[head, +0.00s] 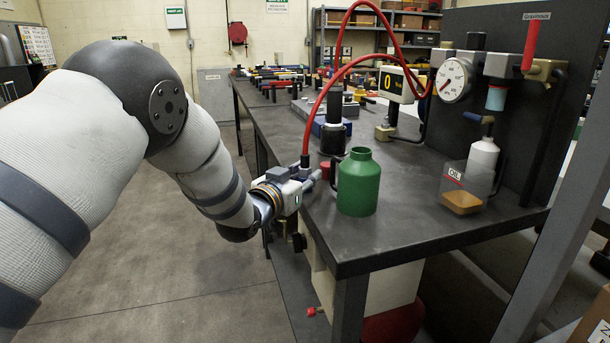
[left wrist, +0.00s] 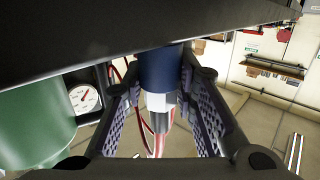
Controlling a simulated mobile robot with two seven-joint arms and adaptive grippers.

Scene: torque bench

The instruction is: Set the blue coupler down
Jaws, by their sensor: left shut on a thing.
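My left gripper (head: 308,181) is at the near left edge of the bench, beside the green bottle. In the left wrist view its two ridged fingers (left wrist: 163,105) stand on either side of the dark blue coupler (left wrist: 160,68), and they are shut on it. A pale metal collar (left wrist: 159,101) shows at the coupler's end, with red and white hose beyond it. In the head view a red hose (head: 306,125) runs down to the gripper, and the coupler itself is mostly hidden there. My right gripper is not in view.
A green bottle (head: 358,183) stands close to the gripper, near the bench's front edge. The dark bench (head: 402,222) has some bare top around it.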

